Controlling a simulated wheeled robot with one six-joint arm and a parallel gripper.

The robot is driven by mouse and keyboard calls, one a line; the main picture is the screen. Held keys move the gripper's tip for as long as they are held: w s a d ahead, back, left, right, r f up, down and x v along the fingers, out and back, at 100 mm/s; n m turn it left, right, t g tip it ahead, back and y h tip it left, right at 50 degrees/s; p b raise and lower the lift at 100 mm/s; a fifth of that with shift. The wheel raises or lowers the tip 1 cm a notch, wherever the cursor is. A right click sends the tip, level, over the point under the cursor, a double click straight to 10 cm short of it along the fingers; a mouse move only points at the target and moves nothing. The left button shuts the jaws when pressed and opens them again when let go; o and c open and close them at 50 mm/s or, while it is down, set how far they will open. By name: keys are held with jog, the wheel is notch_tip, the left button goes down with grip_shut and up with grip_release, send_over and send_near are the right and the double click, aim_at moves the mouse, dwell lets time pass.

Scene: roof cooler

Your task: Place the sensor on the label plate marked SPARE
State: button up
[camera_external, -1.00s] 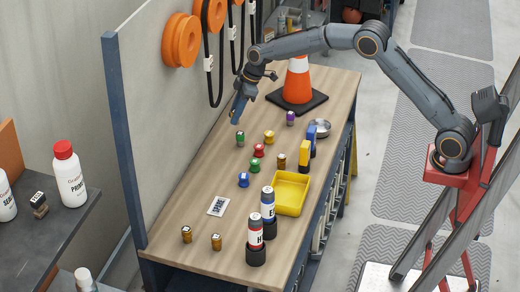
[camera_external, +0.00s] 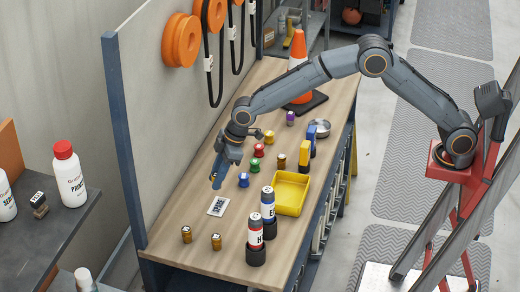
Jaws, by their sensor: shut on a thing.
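The label plate (camera_external: 217,206), a white card with dark lettering that seems to read SPARE, lies flat on the workbench left of the yellow tray. My gripper (camera_external: 215,184) points down just beyond the plate's far edge, its blue fingers above the bench. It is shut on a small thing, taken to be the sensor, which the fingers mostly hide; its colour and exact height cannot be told.
A yellow tray (camera_external: 291,208) and two dark canisters (camera_external: 255,238) stand right of the plate. Two small brown pieces (camera_external: 187,234) stand nearer the front. An orange cone (camera_external: 299,52) is at the back. A panel with orange reels (camera_external: 181,40) borders the left. Bench around the plate is clear.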

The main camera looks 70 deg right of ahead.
notch_tip(320, 180, down, 8)
jog(key=shift+f+p, duration=0.1)
jog(key=shift+p, duration=1.15)
jog(key=shift+f, duration=0.1)
jog(key=o, duration=1.1)
jog(key=shift+c, duration=0.2)
jog(key=shift+r, duration=0.3)
jog(key=b+v, duration=0.4)
jog(key=v, duration=0.7)
jog(key=shift+s+d+r, duration=0.2)
jog(key=shift+r, duration=0.1)
